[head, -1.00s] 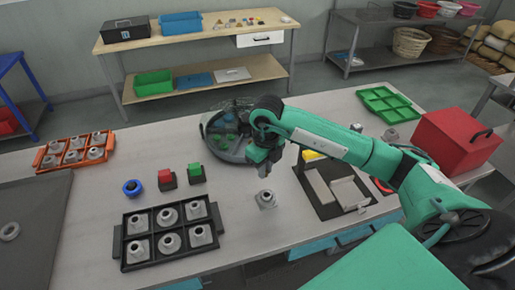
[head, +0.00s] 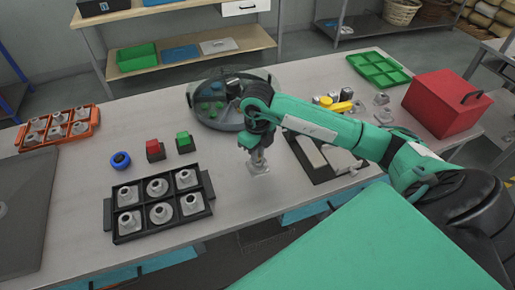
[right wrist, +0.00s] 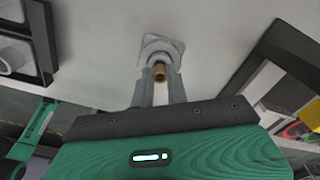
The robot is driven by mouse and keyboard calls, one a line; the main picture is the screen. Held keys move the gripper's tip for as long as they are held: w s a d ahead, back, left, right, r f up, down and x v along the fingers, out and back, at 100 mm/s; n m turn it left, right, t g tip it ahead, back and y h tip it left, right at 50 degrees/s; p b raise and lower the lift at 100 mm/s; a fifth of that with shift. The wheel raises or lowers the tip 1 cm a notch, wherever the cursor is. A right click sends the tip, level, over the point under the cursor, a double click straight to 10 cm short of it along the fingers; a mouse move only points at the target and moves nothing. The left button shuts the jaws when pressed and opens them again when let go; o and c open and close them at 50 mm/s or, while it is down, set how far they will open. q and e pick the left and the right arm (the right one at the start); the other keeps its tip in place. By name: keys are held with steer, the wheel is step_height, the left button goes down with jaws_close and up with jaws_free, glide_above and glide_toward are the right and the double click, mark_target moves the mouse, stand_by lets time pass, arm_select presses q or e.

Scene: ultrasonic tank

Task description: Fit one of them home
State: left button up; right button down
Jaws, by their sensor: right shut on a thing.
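A grey fitting (head: 259,168) with a square base and a round neck is on the bench. My right gripper (head: 257,157) points down at it and is shut on its neck. In the right wrist view the same fitting (right wrist: 158,45) sits between the fingers, with a brass-coloured tip showing; whether its base touches the bench is hard to tell. A black tray (head: 165,231) to the left holds several similar grey fittings, one in each compartment. An orange tray (head: 22,139) at the far left holds more. A green compartment tray (head: 380,69) at the back right looks empty. My left gripper is out of view.
A round grey tank (head: 205,121) with green and blue pieces stands behind my gripper. Red (head: 154,146) and green (head: 184,138) buttons and a blue ring (head: 120,160) stand behind the black tray. A red box (head: 445,105) is at right.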

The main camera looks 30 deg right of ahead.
stand_by(0.3)
steer(key=shift+f+b, duration=0.4)
steer(key=shift+f, duration=0.1)
stand_by(1.5)
steer(key=c, duration=1.3)
jaws_free()
steer(key=shift+s, duration=0.1)
steer(key=shift+r+b, duration=0.35)
steer(key=shift+r, duration=0.15)
step_height(320, 180, up, 13)
steer(key=b, duration=0.1)
steer(key=shift+f+b, duration=0.15)
steer(key=shift+b, duration=0.25)
